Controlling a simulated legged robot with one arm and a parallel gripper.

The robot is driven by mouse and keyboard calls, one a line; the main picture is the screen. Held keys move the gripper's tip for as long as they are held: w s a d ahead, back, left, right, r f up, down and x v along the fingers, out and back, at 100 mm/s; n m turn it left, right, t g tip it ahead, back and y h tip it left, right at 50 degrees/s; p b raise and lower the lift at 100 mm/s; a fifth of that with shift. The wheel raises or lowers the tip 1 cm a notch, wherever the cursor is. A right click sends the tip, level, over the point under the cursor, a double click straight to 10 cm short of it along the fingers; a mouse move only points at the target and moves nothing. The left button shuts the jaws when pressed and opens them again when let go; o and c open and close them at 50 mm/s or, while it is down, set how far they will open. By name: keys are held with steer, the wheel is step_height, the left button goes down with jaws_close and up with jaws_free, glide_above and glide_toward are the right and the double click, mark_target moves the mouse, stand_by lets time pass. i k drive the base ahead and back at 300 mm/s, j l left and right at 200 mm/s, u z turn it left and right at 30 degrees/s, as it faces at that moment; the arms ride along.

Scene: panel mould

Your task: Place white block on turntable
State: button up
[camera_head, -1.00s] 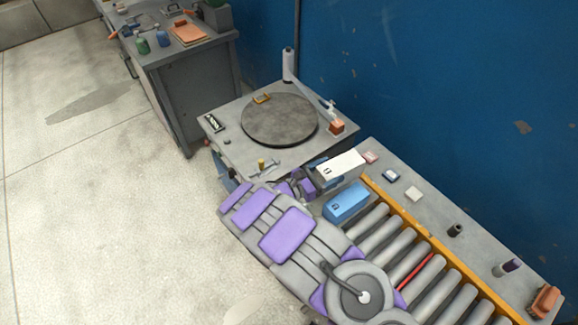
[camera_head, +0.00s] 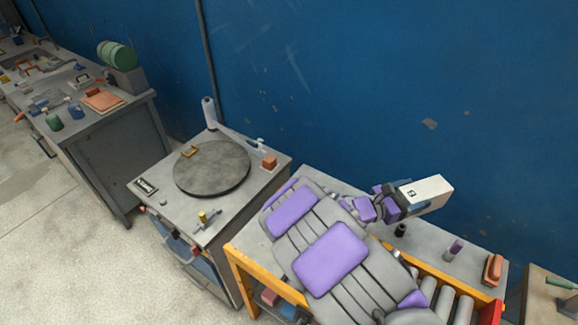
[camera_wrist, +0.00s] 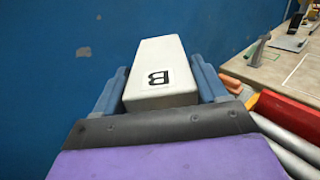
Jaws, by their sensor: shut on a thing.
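The white block (camera_head: 428,192) with a black letter mark is held in my gripper (camera_head: 402,199), raised above the roller conveyor table at the right of the head view. In the wrist view the white block (camera_wrist: 162,72) sits between the two blue fingers of my gripper (camera_wrist: 162,92), its marked end facing the camera. The turntable (camera_head: 212,169) is a round dark grey disc on a grey bench, left of my arm in the head view. It looks mostly bare, with a small yellow-brown item (camera_head: 190,152) at its far left edge. The blue block is not visible now.
The blue wall (camera_head: 360,90) stands close behind. Grey rollers (camera_head: 443,300) lie at lower right. A cluttered workbench (camera_head: 120,125) is at left.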

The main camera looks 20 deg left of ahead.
mark_target(214, 166)
steer(key=k+j, duration=0.15)
steer(key=j, duration=0.25)
steer(key=k+j+u, duration=0.15)
steer(key=j, duration=0.2)
steer(key=k+j, duration=0.1)
steer(key=j, duration=0.3)
steer(key=k+j+u, duration=0.1)
steer(key=j, duration=0.3)
steer(key=i+j+u, duration=0.15)
steer(key=i, duration=0.25)
steer(key=i+j+u, duration=0.15)
steer(key=i+j, duration=0.2)
steer(key=i+l, duration=0.2)
steer(key=i, duration=0.2)
